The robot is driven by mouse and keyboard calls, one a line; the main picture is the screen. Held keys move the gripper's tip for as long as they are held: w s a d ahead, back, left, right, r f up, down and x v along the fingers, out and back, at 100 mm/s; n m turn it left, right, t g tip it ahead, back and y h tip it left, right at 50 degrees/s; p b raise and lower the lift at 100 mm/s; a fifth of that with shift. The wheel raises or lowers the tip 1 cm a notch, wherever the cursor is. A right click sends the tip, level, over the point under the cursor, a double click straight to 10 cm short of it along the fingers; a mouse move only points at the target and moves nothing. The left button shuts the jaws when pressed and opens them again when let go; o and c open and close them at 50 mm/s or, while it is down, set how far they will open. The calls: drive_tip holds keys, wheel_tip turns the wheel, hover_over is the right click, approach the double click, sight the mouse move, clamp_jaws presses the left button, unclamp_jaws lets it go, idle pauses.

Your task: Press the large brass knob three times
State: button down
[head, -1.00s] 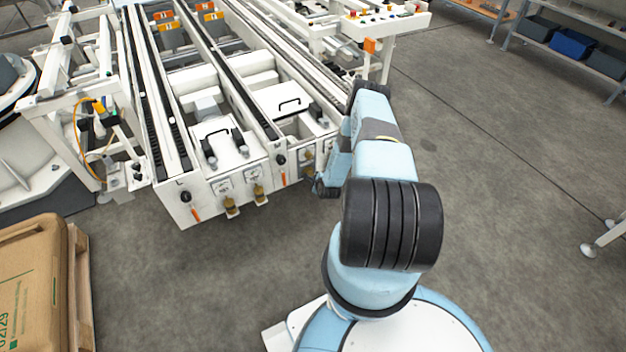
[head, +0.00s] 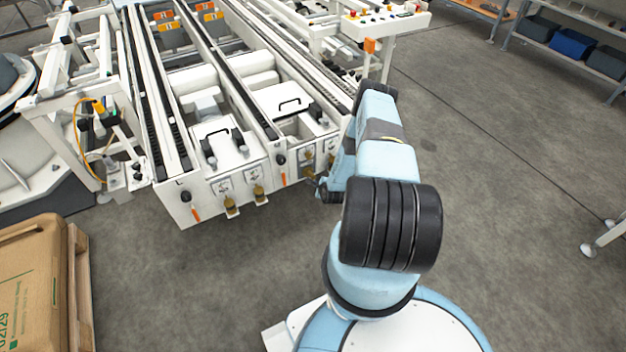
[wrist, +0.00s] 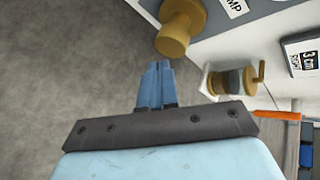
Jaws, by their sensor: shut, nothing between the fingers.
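In the wrist view a large brass knob (wrist: 174,36), a thick round cylinder with a wider collar, sticks out from a white panel at the top. A label ending in "MP" sits beside it. My gripper (wrist: 157,66) is shut, with its blue fingers together and empty. Its tips point toward the knob and appear just short of it, with a small gap in the picture. In the head view several brass fittings (head: 259,193) show on the front of the white machine. My gripper is too small there to make out clearly beside the right-hand panel.
A smaller brass fitting with a crank-like handle (wrist: 228,80) sits right of my fingers in the wrist view. An orange lever (wrist: 280,116) lies farther right. A cardboard box (head: 32,285) stands on a pallet at the left. Open grey floor (head: 500,190) lies right.

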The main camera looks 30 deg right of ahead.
drive_tip(key=shift+s, duration=0.2)
drive_tip(key=s, duration=0.4)
drive_tip(key=shift+s, duration=0.35)
idle(4.5)
drive_tip(key=s+n+y, duration=0.1)
drive_tip(key=n, duration=1)
drive_tip(key=s+n+g+y, duration=0.1)
drive_tip(key=n+y, duration=0.1)
drive_tip(key=n, duration=0.9)
drive_tip(key=s+n+y, duration=0.1)
drive_tip(key=n, duration=1)
drive_tip(key=shift+s+d+n+g, duration=0.3)
drive_tip(key=shift+s+d+g, duration=0.05)
drive_tip(key=shift+g, duration=0.05)
